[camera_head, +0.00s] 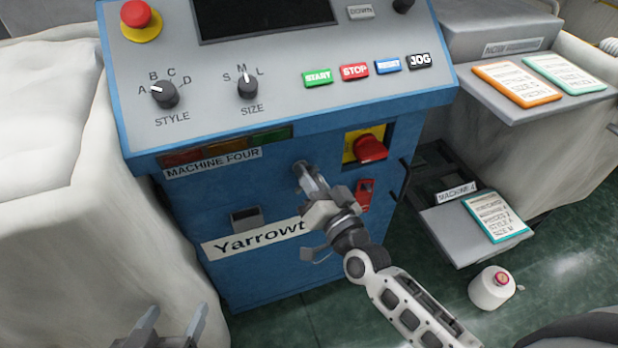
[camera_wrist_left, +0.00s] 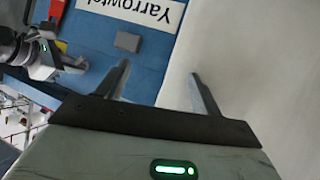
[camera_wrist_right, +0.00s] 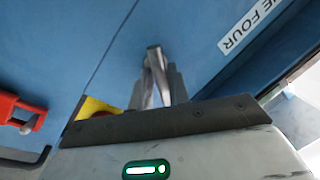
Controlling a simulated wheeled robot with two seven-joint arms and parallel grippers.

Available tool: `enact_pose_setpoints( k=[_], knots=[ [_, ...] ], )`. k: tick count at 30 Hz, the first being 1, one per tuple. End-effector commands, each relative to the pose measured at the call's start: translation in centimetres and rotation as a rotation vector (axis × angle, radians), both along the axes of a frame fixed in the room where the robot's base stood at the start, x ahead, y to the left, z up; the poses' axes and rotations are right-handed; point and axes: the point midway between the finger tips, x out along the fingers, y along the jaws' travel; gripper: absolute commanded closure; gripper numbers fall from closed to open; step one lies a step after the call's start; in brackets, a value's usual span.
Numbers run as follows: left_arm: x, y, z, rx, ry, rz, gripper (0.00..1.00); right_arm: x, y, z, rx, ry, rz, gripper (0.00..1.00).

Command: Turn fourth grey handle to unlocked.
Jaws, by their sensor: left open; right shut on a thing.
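The grey handle (camera_head: 299,168) is on the blue front of the cabinet labelled MACHINE FOUR (camera_head: 226,285), below the label and left of the red rotary switch. My right gripper (camera_head: 312,183) is shut on it, and its fingers hide much of the handle. In the right wrist view the handle's grey end (camera_wrist_right: 153,50) shows between the two fingers (camera_wrist_right: 157,85), against the blue panel. I cannot tell which way the handle is turned. My left gripper (camera_head: 168,330) is open and empty, low at the left; its spread fingers also show in the left wrist view (camera_wrist_left: 158,85).
A red switch on a yellow plate (camera_head: 370,148) and a red latch (camera_head: 364,194) are right of my right gripper. A Yarrowt... label (camera_head: 225,246) and a grey block (camera_head: 246,218) are lower left.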

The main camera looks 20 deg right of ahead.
Motion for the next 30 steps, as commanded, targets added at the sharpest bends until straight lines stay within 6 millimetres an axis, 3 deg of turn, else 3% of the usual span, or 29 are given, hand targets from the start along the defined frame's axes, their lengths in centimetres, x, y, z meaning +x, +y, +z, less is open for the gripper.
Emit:
enact_pose_setpoints(
  k=[18, 30],
  knots=[
    [-0.24, -0.12, -0.92, 0.001, -0.013, -0.007, 0.34, 0.00, -0.14, -0.60, 0.581, 0.019, -0.003, 1.00],
    [-0.28, -0.15, -1.23, 0.003, -0.019, -0.010, 0.34, -0.01, -0.10, -0.76, 0.854, 0.029, -0.003, 1.00]
  ],
)
